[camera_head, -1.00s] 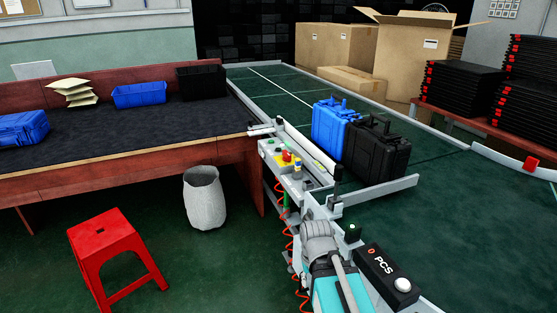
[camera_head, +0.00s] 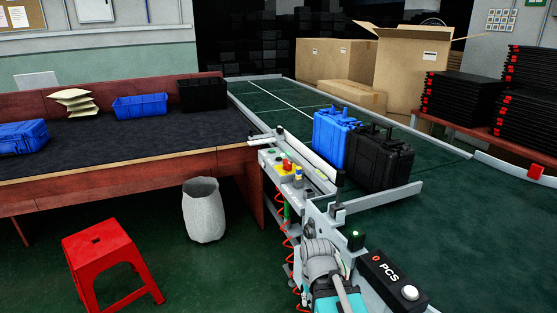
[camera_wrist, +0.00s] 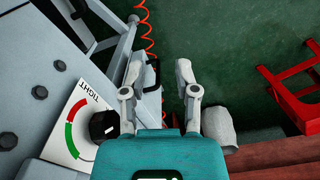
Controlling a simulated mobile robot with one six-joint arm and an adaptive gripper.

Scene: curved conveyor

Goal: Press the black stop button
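The control box (camera_head: 274,163) stands at the near edge of the conveyor in the head view. It carries a red button (camera_head: 287,164), with yellow and green parts near it. I cannot clearly make out a black stop button on it. In the wrist view, a black knob (camera_wrist: 104,125) sits beside a red-and-green dial (camera_wrist: 73,130) marked TIGHT, left of my gripper. My gripper (camera_wrist: 160,66) is open and empty, its two fingers apart above the floor. A dark part (camera_wrist: 152,75) shows beside the left finger. My gripper's fingers cannot be made out in the head view.
A blue case (camera_head: 333,137) and a black case (camera_head: 380,158) stand on the green conveyor (camera_head: 465,215). A PCS box (camera_head: 396,281) with a white button is at the lower right. A red stool (camera_head: 97,243) and a grey bin (camera_head: 203,210) stand on the floor.

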